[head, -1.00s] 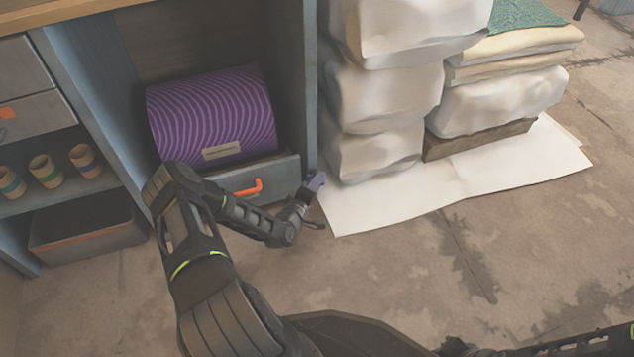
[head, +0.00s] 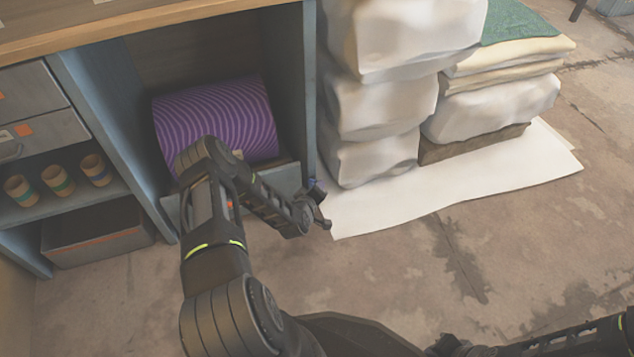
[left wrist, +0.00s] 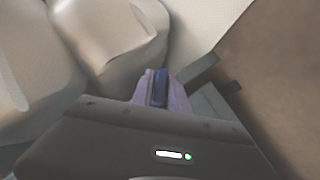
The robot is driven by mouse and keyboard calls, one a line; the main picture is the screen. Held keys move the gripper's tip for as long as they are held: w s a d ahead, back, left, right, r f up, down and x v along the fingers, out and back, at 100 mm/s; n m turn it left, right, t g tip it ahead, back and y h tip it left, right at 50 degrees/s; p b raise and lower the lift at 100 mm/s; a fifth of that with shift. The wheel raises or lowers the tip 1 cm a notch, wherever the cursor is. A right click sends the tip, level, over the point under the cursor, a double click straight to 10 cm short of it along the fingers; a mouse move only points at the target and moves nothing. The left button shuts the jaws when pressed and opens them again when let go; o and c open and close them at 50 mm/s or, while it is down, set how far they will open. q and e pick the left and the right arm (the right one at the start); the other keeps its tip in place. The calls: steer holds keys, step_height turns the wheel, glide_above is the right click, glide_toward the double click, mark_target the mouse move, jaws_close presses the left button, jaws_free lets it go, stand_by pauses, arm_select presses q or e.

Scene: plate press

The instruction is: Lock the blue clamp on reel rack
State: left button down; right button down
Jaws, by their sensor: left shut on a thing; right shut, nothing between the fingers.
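The reel rack is a cabinet bay holding a purple striped roll (head: 215,115). The blue clamp (left wrist: 159,88) shows in the left wrist view as a small dark blue piece between pale lavender sides. My left gripper (head: 318,188) is at the lower end of the bay's right post and is shut on the clamp. In the head view the clamp is mostly hidden by the gripper, so I cannot tell its lock position. My right gripper (head: 440,346) is low at the bottom edge of the head view, partly cut off, shut and away from the rack.
White stacked sacks (head: 375,105) stand close to the right of the post, on a white sheet (head: 450,190). Striped cups (head: 57,180) sit on the left shelf above a dark bin (head: 95,235). The floor in front is clear.

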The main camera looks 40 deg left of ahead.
arm_select(q)
steer(key=shift+w+r+m+g+y+p, duration=0.1)
steer(key=shift+r+m+g+y+p, duration=0.2)
steer(key=shift+g+p, duration=0.25)
steer(key=shift+w+r+m+g+y+p, duration=0.1)
steer(key=shift+m+g+y+p, duration=0.1)
steer(key=shift+m+g+p, duration=0.25)
steer(key=shift+f+m+g+y+p, duration=0.1)
steer(key=shift+m+g+y+p, duration=0.25)
steer(key=shift+g, duration=0.25)
steer(key=shift+f+m+g+y, duration=0.1)
steer(key=shift+m+g+y, duration=0.4)
steer(key=shift+g, duration=0.3)
steer(key=shift+a+m+g+y, duration=0.2)
steer(key=shift+m+g+y, duration=0.25)
steer(key=shift+g, duration=0.25)
arm_select(e)
steer(key=shift+s+r, duration=0.15)
steer(key=shift+r, duration=0.8)
steer(key=shift+s+r, duration=0.15)
steer(key=shift+r, duration=0.8)
arm_select(q)
steer(key=c, duration=1.6)
jaws_free()
steer(key=shift+c, duration=0.2)
steer(key=shift+o, duration=1)
steer(key=shift+s+f, duration=0.1)
steer(key=shift+d, duration=0.15)
